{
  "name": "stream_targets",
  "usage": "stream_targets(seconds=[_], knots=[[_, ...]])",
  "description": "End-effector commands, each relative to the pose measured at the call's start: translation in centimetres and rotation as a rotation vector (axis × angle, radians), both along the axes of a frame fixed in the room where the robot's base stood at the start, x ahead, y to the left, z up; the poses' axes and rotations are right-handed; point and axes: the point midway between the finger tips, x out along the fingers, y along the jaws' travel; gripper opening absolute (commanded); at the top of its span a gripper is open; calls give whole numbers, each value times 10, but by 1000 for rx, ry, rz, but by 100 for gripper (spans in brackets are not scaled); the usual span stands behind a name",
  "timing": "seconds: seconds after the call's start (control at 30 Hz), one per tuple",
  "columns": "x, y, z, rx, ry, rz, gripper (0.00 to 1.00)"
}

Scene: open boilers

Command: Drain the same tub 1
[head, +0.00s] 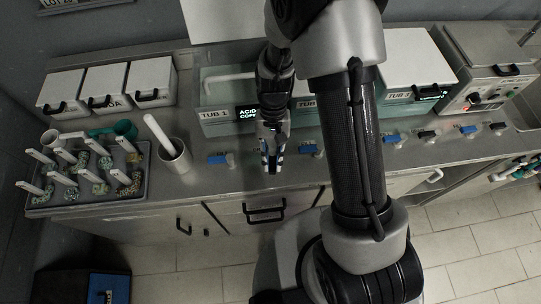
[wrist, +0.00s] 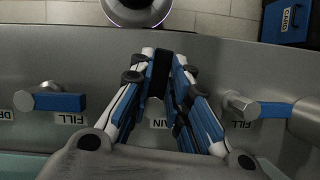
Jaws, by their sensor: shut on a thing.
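Tub 1 (head: 214,114) stands at the back of the counter in the head view, with a lit display beside its label. My gripper (head: 271,162) is low over the counter in front of it. In the wrist view my gripper (wrist: 160,62) is shut on a black drain handle (wrist: 160,80), which points toward the counter's front edge. Its label is partly covered by my fingers, leaving "AIN" visible. A blue fill handle (wrist: 262,109) lies sideways on one side, and another blue fill handle (wrist: 60,102) on the other. Tub 1's liquid level cannot be told.
A grey tray (head: 50,197) with several white-handled items stands at the left, beside a cup (head: 176,160) holding a white rod. White lidded boxes (head: 108,88) are behind. More valve handles (head: 427,135) line the counter to the right. A blue box (head: 108,288) is on the floor.

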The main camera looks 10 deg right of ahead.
Motion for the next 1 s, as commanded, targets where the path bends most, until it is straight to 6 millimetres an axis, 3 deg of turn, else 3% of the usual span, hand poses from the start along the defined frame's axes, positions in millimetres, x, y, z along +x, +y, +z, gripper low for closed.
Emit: stream_targets(seconds=[0.67, 0.7, 1.0], knots=[[0, -2, 0, 0, -1, 67, 0], [0, -2, 0, 0, -1, 67, 17], [0, -2, 0, 0, -1, 66, 37]])
